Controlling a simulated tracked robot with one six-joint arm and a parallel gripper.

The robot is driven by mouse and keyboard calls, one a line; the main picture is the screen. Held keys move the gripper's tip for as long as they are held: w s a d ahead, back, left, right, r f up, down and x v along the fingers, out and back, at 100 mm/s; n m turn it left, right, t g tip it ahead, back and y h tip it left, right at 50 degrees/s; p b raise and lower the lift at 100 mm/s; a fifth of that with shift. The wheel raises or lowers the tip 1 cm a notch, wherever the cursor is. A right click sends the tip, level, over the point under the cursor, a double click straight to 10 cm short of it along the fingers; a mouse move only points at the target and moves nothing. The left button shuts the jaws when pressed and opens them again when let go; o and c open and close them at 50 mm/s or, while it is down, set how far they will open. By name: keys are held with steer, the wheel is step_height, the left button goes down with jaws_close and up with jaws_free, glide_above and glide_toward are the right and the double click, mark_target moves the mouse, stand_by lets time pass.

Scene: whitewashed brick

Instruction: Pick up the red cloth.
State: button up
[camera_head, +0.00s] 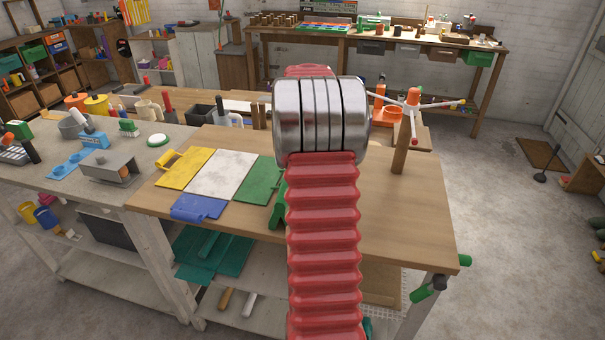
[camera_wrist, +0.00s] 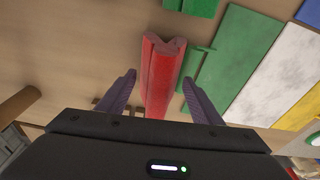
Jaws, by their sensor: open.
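The red cloth (camera_wrist: 162,65) shows in the wrist view as a long, narrow, ridged red piece with a notched end, over the wooden bench top (camera_wrist: 85,50). My gripper (camera_wrist: 158,77) is open, with one dark purple finger on each side of the red cloth. The cloth's near end runs down behind the gripper body and is hidden. I cannot tell whether either finger touches it. In the head view my own red arm covers the place right of the green cloth (camera_head: 260,178), and I cannot make out the red cloth there.
A green piece (camera_wrist: 198,72) lies close beside the right finger. White (camera_head: 222,175), yellow (camera_head: 186,168) and blue (camera_head: 200,207) cloths lie to the left on the bench. A wooden post (camera_head: 400,150) with arms stands at the right. The bench's right front is clear.

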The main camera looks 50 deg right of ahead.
steer(key=c, duration=1.4)
